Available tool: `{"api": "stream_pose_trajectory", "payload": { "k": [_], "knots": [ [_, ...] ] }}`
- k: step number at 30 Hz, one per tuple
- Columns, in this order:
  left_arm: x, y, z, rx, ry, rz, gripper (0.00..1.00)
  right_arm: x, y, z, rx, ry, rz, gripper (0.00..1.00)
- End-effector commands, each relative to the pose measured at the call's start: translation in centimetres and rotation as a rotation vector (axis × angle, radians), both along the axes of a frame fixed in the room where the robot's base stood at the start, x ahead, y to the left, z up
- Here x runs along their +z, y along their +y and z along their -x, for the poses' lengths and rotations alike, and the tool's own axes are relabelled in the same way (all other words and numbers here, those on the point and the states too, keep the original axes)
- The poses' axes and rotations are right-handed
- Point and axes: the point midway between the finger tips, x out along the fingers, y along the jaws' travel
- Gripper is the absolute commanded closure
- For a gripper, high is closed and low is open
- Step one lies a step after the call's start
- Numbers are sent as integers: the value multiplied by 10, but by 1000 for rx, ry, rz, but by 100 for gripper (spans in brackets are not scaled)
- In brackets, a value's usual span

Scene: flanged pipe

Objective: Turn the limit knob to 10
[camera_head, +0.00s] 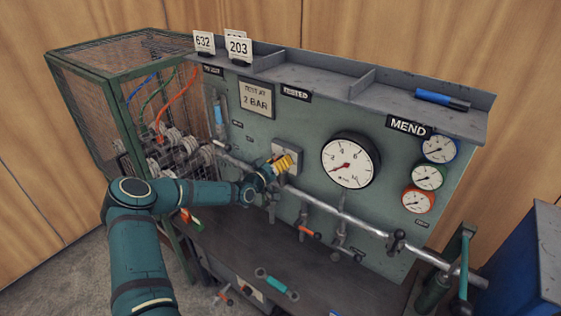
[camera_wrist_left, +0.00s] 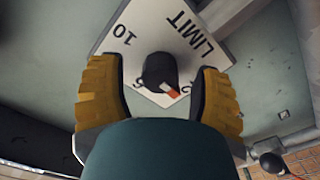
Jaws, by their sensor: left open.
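The limit plate (camera_wrist_left: 185,30) is a pale square with the word LIMIT and the number 10, turned at an angle in the left wrist view. The black limit knob (camera_wrist_left: 158,70) sits at its middle, with a white and red pointer mark toward the lower right, away from the 10. Other numbers at the plate's lower edge are partly hidden. My left gripper (camera_wrist_left: 161,66) is open, its yellow-backed fingers on either side of the knob with gaps. In the head view my left gripper (camera_head: 284,163) covers the knob in front of the plate (camera_head: 291,148). My right gripper is out of view.
A large gauge (camera_head: 350,160) is right of the knob, with three small gauges further right. A silver pipe (camera_head: 330,209) with valve handles runs below. A mesh cage (camera_head: 95,95) stands left. A marker (camera_head: 442,100) lies on the top shelf.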

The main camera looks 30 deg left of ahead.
Motion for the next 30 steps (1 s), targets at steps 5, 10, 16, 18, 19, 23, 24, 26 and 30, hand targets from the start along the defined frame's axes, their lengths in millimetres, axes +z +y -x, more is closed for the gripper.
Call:
{"api": "stream_pose_trajectory", "payload": {
  "k": [5, 10, 16, 18, 19, 23, 24, 26, 30],
  "knots": [
    [0, -1, -7, 0, 0, 0, 35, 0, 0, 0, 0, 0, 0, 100],
    [0, -1, -7, 0, 0, 0, 35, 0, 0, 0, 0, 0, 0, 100],
    [0, -1, -7, 0, 0, -1, 83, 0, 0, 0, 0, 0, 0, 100],
    [0, 0, -7, 0, 0, -1, 100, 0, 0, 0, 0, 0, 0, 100],
    [0, 0, -6, 0, 0, -1, 100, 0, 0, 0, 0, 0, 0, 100],
    [0, 0, -7, 1, -1, -1, 100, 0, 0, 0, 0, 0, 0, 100],
    [1, 0, -7, 1, -1, -1, 100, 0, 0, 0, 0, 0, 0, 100],
    [1, 0, -7, 1, -2, -1, 100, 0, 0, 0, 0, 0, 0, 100],
    [2, 0, -7, 2, -3, -8, 100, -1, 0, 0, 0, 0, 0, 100]
  ]
}}
